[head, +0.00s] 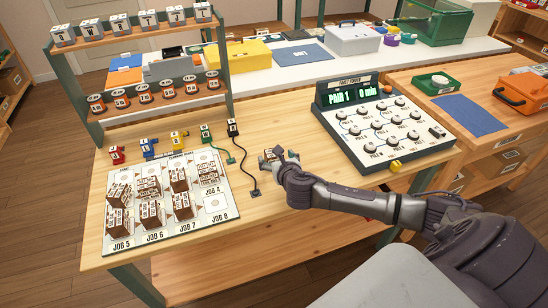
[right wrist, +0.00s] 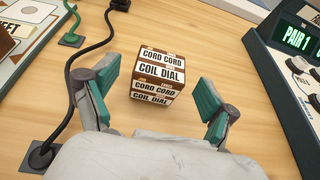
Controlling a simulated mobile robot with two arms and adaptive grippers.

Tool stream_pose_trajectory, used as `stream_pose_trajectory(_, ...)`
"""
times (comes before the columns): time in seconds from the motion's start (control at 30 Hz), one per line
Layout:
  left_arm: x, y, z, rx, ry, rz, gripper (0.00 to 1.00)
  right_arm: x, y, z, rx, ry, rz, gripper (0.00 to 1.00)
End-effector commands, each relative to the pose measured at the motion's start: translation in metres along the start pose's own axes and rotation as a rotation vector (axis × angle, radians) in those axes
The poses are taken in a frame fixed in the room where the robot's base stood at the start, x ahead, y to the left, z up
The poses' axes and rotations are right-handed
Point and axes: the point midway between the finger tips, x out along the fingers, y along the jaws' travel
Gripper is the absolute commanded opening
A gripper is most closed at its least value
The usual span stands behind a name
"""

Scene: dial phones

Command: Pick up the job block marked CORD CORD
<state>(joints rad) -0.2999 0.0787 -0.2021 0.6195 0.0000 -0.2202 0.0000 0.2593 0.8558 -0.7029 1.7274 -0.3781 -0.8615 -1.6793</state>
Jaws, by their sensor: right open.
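A brown and white block (right wrist: 157,78) stands on the wooden table, and its labels read CORD CORD and COIL DIAL. In the right wrist view it is between and just ahead of the teal fingers of my right gripper (right wrist: 160,92), with a gap on both sides. My right gripper is open and low over the table in the head view (head: 279,158), where it partly hides the block. Several similar brown blocks stand on the white job board (head: 216,217) at the left; their labels are too small to read. My left gripper is not in view.
A black cord (head: 249,160) runs just left of my right gripper to a small plug on the table. A rack (head: 137,45) stands at the back left.

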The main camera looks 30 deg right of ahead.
Motion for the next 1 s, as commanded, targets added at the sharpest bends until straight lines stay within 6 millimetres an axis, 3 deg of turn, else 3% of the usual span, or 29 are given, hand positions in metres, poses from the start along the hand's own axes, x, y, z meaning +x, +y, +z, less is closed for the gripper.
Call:
stream_pose_trajectory(0.2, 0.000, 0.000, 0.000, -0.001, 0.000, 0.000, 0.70, 0.025, 0.001, -0.001, 0.001, 0.000, 0.000, 0.85)
stream_pose_trajectory(0.47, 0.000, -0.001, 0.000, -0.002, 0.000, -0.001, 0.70, 0.028, 0.001, -0.001, 0.000, 0.001, 0.000, 0.85)
stream_pose_trajectory(0.83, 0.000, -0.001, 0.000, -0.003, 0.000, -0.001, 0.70, 0.027, 0.001, -0.001, 0.000, 0.001, 0.000, 0.24)
stream_pose_trajectory(0.87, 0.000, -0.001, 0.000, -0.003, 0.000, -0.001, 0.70, 0.027, 0.001, -0.001, 0.000, 0.001, 0.000, 0.20)
stream_pose_trajectory(1.0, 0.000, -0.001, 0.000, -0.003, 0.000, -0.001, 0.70, 0.027, 0.001, 0.000, 0.001, 0.000, 0.000, 0.20)
